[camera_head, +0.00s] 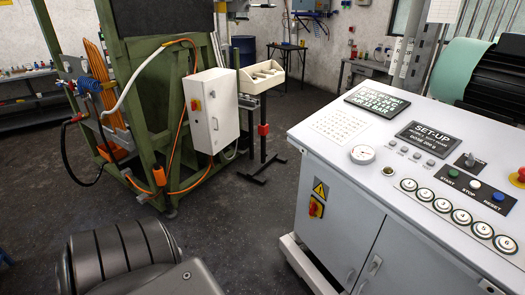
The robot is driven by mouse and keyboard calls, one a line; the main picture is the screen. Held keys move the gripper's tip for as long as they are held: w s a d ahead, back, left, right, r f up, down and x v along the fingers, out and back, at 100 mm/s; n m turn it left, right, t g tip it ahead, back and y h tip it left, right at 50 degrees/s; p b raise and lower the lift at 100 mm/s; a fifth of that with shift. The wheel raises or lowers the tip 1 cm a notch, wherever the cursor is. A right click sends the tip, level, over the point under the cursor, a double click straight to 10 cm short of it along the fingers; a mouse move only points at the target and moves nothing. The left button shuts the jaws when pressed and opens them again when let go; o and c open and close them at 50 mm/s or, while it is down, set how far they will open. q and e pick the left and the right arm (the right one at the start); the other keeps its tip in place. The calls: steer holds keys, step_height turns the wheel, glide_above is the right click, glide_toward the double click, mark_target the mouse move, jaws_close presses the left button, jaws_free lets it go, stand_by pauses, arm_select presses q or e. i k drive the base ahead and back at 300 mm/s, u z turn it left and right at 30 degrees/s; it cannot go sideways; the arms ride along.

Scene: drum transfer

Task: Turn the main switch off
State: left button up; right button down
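A second red and yellow switch (195,104) sits on a white electrical box (212,125) on the green machine frame. Neither switch carries a readable label, so I cannot tell by name which is the main one. Neither of my grippers is in view.
The cabinet's sloping top holds a SET-UP display (428,138), a gauge (362,154), a black knob (469,160), START, STOP and RESET buttons, and several numbered buttons. The green frame (170,150) with hoses stands at left. Dark floor (235,215) between them is open.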

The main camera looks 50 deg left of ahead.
mark_target(313, 208)
steer(key=u, duration=2.25)
steer(key=i, duration=0.65)
steer(key=z, duration=2.55)
